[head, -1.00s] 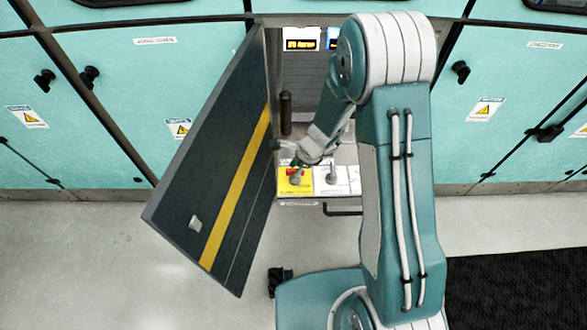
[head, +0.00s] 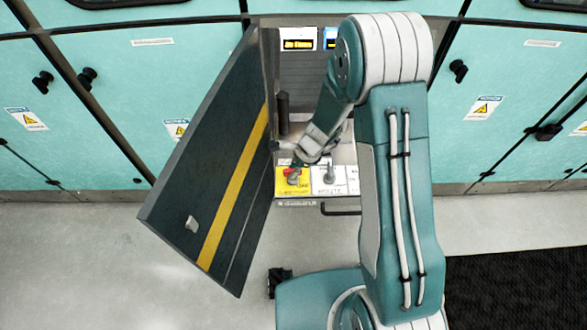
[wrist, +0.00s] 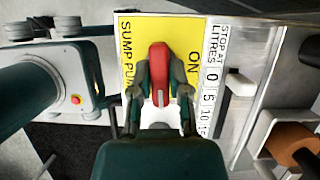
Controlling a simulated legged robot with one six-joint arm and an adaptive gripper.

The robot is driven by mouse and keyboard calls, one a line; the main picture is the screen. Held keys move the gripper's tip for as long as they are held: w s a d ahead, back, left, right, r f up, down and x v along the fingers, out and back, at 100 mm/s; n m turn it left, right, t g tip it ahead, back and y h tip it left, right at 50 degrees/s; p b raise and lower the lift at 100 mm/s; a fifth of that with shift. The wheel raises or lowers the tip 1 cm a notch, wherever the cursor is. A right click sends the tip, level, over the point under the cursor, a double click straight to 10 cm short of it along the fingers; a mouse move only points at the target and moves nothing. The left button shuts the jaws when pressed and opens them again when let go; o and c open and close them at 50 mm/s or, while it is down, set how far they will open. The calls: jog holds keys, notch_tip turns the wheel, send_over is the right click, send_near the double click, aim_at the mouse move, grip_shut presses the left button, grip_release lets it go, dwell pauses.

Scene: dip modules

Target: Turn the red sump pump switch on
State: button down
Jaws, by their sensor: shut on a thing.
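The red sump pump switch (wrist: 159,62) is a red handle on a yellow plate (wrist: 132,42) lettered SUMP PUMP and ON, seen in the wrist view. In the head view the red switch (head: 289,171) shows small on its yellow plate (head: 286,190), inside the open cabinet. My gripper (wrist: 160,92) is shut on the red handle, one finger on each side of it. In the head view my gripper (head: 302,160) is small and partly merges with the arm, at the switch.
An open dark door (head: 215,165) with a yellow stripe stands left of the arm. A white plate with a grey switch (head: 329,175) lies right of the yellow one. The wrist view shows a scale plate (wrist: 212,75) and a brown knob (wrist: 291,146).

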jog(key=n+g, duration=0.1)
jog(key=n, duration=0.3)
jog(key=shift+w+a, duration=0.1)
jog(key=n+g+h, duration=0.1)
jog(key=n+g, duration=0.1)
jog(key=n, duration=0.2)
jog(key=shift+n, duration=0.3)
jog(key=n+h, duration=0.1)
jog(key=n, duration=0.1)
jog(key=n+g, duration=0.1)
jog(key=n, duration=0.1)
jog(key=shift+a+h, duration=0.1)
jog(key=shift+h, duration=0.3)
jog(key=shift+n+h, duration=0.8)
jog(key=shift+n, duration=1.5)
jog(key=c, duration=0.6)
grip_release()
